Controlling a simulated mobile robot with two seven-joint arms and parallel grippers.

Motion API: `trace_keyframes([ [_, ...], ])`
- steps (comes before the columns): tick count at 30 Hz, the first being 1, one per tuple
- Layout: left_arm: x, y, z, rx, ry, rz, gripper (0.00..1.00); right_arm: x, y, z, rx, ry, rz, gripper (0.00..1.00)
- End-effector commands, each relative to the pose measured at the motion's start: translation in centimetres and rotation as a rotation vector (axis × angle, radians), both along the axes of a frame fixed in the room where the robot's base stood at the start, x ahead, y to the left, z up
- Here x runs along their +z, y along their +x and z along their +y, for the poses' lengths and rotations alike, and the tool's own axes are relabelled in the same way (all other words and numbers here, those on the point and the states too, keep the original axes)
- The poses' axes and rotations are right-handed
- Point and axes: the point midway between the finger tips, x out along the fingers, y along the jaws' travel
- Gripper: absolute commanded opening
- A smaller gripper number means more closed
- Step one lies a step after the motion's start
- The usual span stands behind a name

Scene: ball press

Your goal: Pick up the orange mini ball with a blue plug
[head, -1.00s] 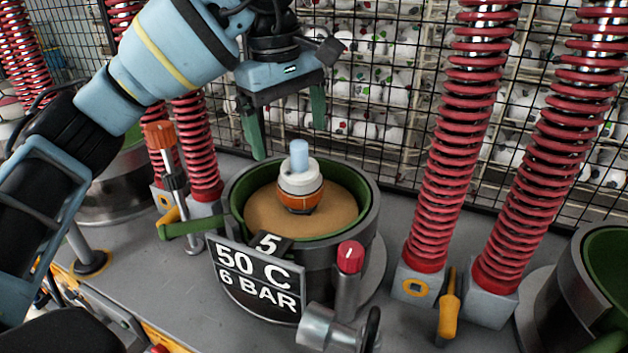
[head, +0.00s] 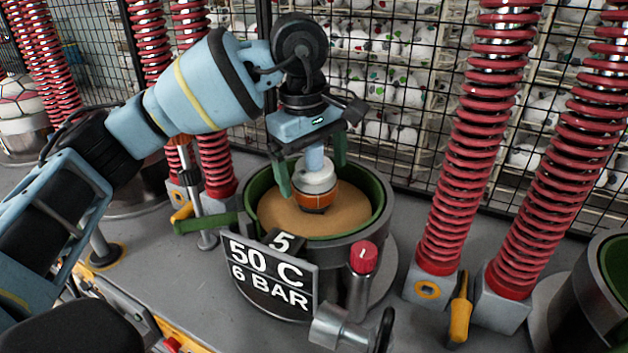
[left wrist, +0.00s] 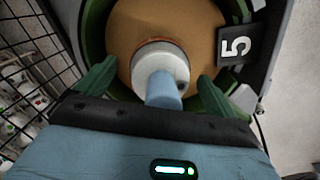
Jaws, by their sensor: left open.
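The orange mini ball (head: 314,203) has a white upper part and an upright light blue plug (head: 314,157). It sits on the tan disc inside the green-lined round press pot (head: 376,213). My left gripper (head: 313,180) is open above the pot, pointing down. Its two green fingers stand on either side of the plug and the white top, apart from them. In the left wrist view the blue plug (left wrist: 163,90) lies between the open fingers (left wrist: 155,78), with the white top beyond it; the ball's orange part is mostly hidden there. My right gripper is not in view.
A sign reading 50 C 6 BAR (head: 268,277) and a red-topped knob (head: 362,257) stand at the pot's front. Red springs (head: 462,150) rise at right. A wire mesh fence (head: 400,110) is behind. Another pot (head: 597,290) is at the right edge.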

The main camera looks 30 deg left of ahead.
Motion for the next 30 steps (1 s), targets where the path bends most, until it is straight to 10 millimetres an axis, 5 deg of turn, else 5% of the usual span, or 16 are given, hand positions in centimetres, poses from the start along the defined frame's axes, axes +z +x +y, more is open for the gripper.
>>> trace_keyframes([
  [8,-0.44,0.05,-0.03,0.000,-0.001,-0.001,0.94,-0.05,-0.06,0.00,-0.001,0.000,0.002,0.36],
  [21,-0.39,0.05,-0.04,-0.001,-0.001,-0.001,0.43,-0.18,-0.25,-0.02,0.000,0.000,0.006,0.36],
  [30,-0.04,0.07,-0.05,-0.001,-0.002,-0.002,0.42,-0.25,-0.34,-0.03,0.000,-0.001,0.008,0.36],
])
